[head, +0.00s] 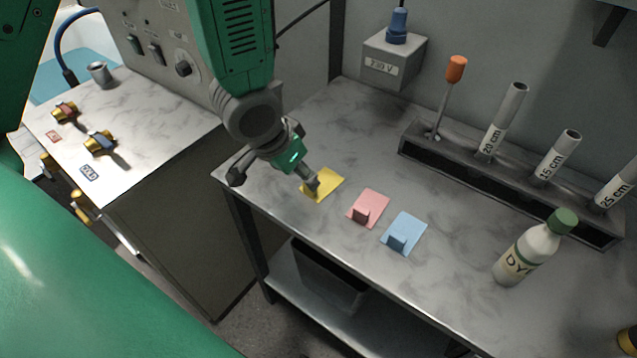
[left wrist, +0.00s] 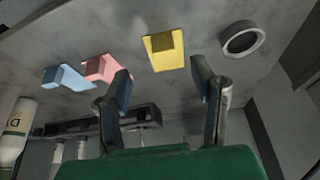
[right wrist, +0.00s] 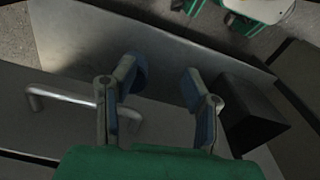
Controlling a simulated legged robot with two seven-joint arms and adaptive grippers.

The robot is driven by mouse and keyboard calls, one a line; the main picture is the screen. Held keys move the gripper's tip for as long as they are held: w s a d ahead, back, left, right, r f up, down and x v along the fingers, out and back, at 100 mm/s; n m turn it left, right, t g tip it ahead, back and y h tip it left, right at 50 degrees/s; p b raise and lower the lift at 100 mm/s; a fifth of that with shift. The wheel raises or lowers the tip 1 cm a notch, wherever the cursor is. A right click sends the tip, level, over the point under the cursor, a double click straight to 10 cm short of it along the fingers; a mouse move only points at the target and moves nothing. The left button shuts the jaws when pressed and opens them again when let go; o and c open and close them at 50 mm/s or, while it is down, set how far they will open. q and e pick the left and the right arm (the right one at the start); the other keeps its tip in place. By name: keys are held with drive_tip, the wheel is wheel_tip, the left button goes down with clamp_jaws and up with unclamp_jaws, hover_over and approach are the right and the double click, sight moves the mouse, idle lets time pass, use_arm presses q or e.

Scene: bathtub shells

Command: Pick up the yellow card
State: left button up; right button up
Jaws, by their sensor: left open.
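The yellow card (head: 326,184) lies flat on the marbled bench top, at the left of a row of cards. In the left wrist view the yellow card (left wrist: 165,52) has a raised yellow tab and shows beyond the gap between the fingers. My left gripper (head: 275,181) is open and empty, above the bench beside the yellow card. One finger covers part of the card in the head view. In the left wrist view the left gripper (left wrist: 165,85) has its fingers wide apart. My right gripper (right wrist: 160,82) is open and empty, near a metal surface.
A pink card (head: 374,202) and a blue card (head: 408,228) with tabs lie right of the yellow one. A grey ring (left wrist: 243,39) is near it. A dye bottle (head: 527,255) and tube rack (head: 440,158) stand farther right. A black bin (right wrist: 250,112) is beside my right gripper.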

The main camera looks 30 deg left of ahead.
sight(310, 194)
use_arm(q)
drive_tip(key=x, duration=0.8)
drive_tip(key=shift+w+a+f, duration=0.1)
drive_tip(key=shift+a, duration=0.05)
drive_tip(key=c, duration=1)
